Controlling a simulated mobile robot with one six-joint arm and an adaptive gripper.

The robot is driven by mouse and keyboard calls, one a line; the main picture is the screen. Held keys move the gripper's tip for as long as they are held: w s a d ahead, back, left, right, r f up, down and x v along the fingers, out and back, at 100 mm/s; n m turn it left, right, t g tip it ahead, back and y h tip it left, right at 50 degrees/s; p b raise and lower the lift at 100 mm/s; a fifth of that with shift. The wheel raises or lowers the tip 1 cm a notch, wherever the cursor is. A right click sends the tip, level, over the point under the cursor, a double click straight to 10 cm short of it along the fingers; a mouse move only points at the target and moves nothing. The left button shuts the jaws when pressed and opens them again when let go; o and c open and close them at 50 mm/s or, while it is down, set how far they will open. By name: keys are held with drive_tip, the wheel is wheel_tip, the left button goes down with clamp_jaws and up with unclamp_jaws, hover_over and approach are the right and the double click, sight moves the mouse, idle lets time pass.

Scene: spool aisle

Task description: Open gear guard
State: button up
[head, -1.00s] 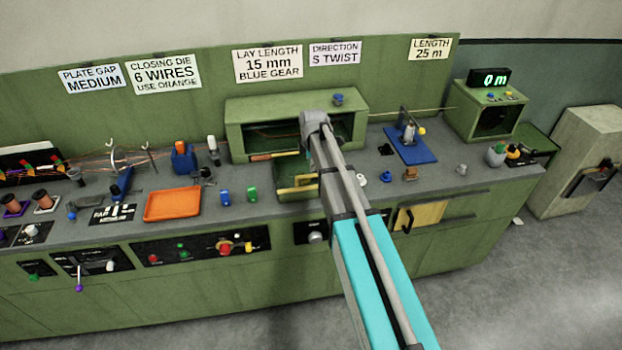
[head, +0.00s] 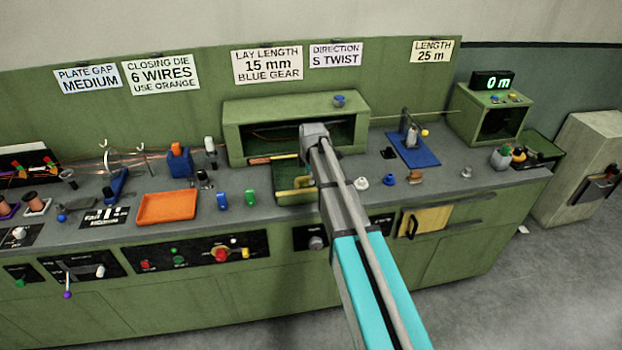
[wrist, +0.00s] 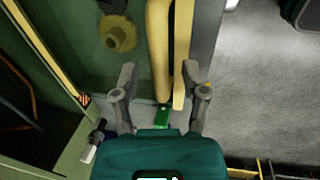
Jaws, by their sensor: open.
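The gear housing (head: 240,110) is a green box with an open dark front at the back of the bench. A green panel with a yellow bar handle (head: 303,183) lies low in front of it, apparently the guard folded down. In the head view my arm hides the gripper and part of the panel.
An orange tray (head: 166,207) and blue and green blocks (head: 250,197) stand left of the panel. Small knobs and a blue stand (head: 413,150) are to the right. A yellow drawer front (head: 430,220) is below.

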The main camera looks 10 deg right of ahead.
drive_tip(key=shift+f, duration=0.1)
clamp_jaws()
idle(0.3)
drive_tip(key=shift+d, duration=0.1)
